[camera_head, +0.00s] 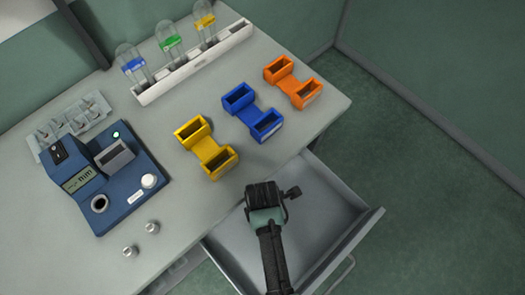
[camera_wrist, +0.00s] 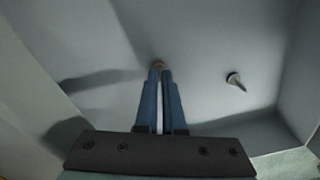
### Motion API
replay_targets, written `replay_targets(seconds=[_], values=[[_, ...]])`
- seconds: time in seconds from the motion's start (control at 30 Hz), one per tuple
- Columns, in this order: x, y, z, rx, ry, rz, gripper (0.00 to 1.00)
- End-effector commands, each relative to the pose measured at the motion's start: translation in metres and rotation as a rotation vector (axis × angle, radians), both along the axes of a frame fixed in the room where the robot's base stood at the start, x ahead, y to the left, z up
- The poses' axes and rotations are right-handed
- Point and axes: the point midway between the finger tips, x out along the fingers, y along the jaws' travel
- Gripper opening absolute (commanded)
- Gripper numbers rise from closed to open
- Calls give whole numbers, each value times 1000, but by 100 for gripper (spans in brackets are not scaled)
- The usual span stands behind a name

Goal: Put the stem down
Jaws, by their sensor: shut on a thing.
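My gripper (camera_wrist: 159,75) points down into the open drawer, and its two blue fingers are close together. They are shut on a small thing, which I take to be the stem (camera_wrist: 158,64). Only its small brownish round end shows at the fingertips; the fingers hide the rest. In the head view my gripper (camera_head: 264,196) is over the back part of the drawer (camera_head: 330,213), and the held stem is hidden there. I cannot tell whether the stem touches the drawer floor.
A small grey pin-like piece (camera_wrist: 235,80) lies on the drawer floor to the right of the fingers. The drawer walls are close by. On the table are yellow (camera_head: 207,148), blue (camera_head: 252,112) and orange (camera_head: 293,82) holders, a blue device (camera_head: 120,200) and a white rack (camera_head: 195,65).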

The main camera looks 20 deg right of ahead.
Motion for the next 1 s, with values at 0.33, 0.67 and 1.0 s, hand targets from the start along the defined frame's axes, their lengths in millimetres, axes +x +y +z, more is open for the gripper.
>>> replay_targets(seconds=[0.33,0.67,1.0], values=[[0,0,-1,0,0,-1,36],[1,0,8,0,-2,0,36],[1,-1,73,-1,-4,-1,36]])
